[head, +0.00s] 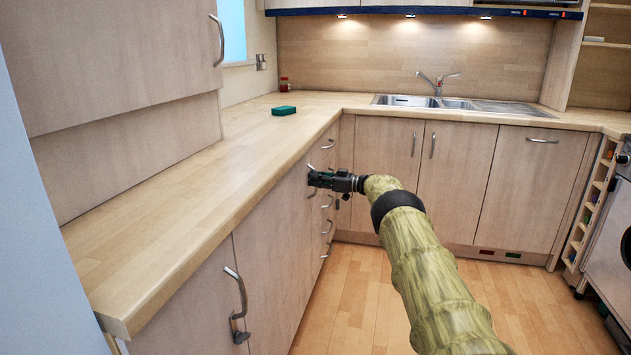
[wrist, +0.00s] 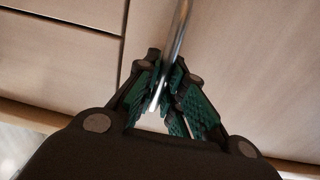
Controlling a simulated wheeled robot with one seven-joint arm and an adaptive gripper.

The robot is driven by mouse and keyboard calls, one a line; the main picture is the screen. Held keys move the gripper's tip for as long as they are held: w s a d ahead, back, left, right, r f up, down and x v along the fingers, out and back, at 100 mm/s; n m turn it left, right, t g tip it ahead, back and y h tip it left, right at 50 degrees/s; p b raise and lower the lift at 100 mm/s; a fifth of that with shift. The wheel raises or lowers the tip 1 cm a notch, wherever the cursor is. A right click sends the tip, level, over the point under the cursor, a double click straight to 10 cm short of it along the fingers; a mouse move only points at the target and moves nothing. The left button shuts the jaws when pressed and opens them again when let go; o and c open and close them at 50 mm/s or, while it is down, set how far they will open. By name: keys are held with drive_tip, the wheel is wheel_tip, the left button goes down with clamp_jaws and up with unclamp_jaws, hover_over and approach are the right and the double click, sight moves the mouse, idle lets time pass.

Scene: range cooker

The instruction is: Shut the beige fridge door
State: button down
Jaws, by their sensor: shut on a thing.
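The beige door panel (head: 272,235) under the left worktop has a wood-grain front, and nothing visible marks it as a fridge. It looks about flush with the fronts beside it; I cannot tell whether a small gap remains. My gripper (head: 317,179) is at its far upper edge, by the drawers. In the wrist view my gripper (wrist: 172,88) has its green pads closed around a metal bar handle (wrist: 179,40). The beige front (wrist: 225,65) lies behind the handle. In the head view the gripper hides most of that handle.
A nearer cabinet door has a curved handle (head: 237,300). Drawers (head: 327,215) stand just beyond my gripper. The worktop (head: 195,185) overhangs the fronts and carries a green sponge (head: 284,111). A sink (head: 410,101) is at the back. The wooden floor (head: 345,300) is clear.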

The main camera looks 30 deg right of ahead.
drive_tip(key=shift+w+a+r, duration=0.15)
drive_tip(key=shift+r, duration=0.15)
drive_tip(key=c, duration=1.5)
unclamp_jaws()
drive_tip(key=shift+w+a+f, duration=0.1)
drive_tip(key=shift+w+f, duration=0.05)
drive_tip(key=shift+f, duration=0.05)
drive_tip(key=shift+f, duration=0.15)
drive_tip(key=v, duration=1.2)
